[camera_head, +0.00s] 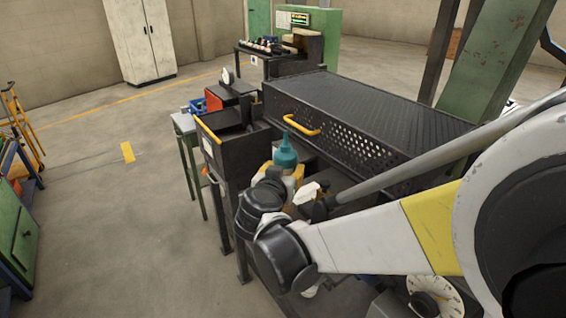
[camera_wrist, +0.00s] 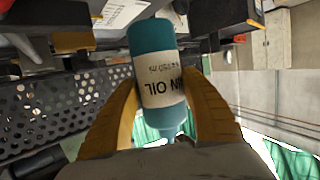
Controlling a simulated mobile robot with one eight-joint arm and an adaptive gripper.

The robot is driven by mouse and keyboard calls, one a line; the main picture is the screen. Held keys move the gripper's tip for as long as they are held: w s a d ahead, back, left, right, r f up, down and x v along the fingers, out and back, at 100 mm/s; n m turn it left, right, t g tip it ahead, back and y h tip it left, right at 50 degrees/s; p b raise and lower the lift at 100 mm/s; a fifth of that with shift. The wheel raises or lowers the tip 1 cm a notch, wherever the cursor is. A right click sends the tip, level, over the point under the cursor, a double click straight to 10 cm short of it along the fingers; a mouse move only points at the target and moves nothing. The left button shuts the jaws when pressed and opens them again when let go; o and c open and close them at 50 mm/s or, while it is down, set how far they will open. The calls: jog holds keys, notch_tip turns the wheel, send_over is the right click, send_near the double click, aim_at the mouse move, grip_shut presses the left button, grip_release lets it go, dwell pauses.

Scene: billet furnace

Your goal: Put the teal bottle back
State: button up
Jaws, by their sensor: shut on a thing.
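The teal bottle (camera_wrist: 154,42) has a pale label with the letters "OIL" on it and a narrow nozzle. In the wrist view it sits between the two yellow-brown fingers of my gripper (camera_wrist: 160,105), which is shut on it. In the head view the bottle's teal top and nozzle (camera_head: 286,152) show above my wrist, in front of the dark machine. Its lower part is hidden there by my arm. I cannot tell in the head view whether its base touches anything.
A dark machine with a perforated side (camera_head: 365,150) and yellow handle (camera_head: 302,124) stands just behind the bottle. A white spray head (camera_head: 309,192) is close beside my wrist. A red-orange bin (camera_head: 214,101) and a blue box (camera_head: 196,106) sit farther back. The floor at left is open.

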notch_tip(320, 180, down, 4)
jog(key=shift+a+f+b, duration=0.15)
jog(key=shift+b, duration=0.9)
jog(key=o, duration=0.9)
jog(key=shift+f, duration=0.1)
jog(key=o, duration=0.4)
jog(key=shift+o, duration=0.2)
